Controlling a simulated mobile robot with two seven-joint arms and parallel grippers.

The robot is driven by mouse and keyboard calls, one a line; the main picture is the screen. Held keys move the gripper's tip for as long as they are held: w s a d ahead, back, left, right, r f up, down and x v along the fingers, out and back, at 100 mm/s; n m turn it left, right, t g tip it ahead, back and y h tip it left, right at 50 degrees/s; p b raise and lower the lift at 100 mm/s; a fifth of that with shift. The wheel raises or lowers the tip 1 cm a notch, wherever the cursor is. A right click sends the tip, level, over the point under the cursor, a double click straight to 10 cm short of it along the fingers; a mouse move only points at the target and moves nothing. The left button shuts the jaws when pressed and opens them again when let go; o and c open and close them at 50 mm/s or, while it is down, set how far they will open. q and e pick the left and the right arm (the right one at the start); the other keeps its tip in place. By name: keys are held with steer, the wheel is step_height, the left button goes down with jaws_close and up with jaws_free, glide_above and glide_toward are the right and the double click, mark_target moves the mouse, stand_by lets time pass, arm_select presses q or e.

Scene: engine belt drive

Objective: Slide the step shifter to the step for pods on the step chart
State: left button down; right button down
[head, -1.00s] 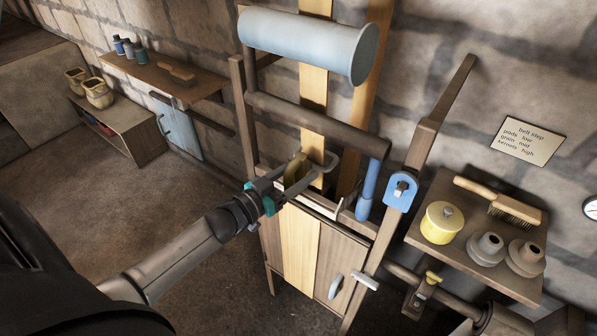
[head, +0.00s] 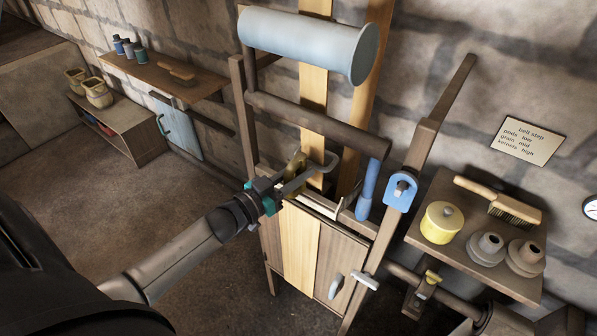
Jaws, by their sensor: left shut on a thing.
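The step chart (head: 527,139) on the wall at the right reads "belt step", with pods low, grain mid, kernels high. My left gripper (head: 302,178) reaches into the wooden frame, above the cabinet front. It is shut on a small part there, probably the step shifter. A brass-yellow piece (head: 297,163) stands just behind its fingers, and a grey curved piece (head: 328,163) shows at their far end. The fingers hide much of the held part, so I cannot tell which step it is at. My right gripper is not in view.
A blue handle (head: 367,191) hangs just right of the gripper. A pale blue drum (head: 308,46) and a dark shaft (head: 318,122) cross above it. A side shelf (head: 415,226) holds a yellow pot (head: 442,223), a brush (head: 500,200) and grey stepped pieces. Floor at left is clear.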

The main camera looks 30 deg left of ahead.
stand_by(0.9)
arm_select(q)
steer(key=a+b, duration=0.1)
steer(key=a, duration=0.6)
steer(key=shift+w+a, duration=0.2)
steer(key=shift+w, duration=0.1)
steer(key=c, duration=0.7)
jaws_free()
steer(key=shift+a, duration=0.15)
steer(key=shift+s, duration=0.1)
steer(key=v, duration=1.5)
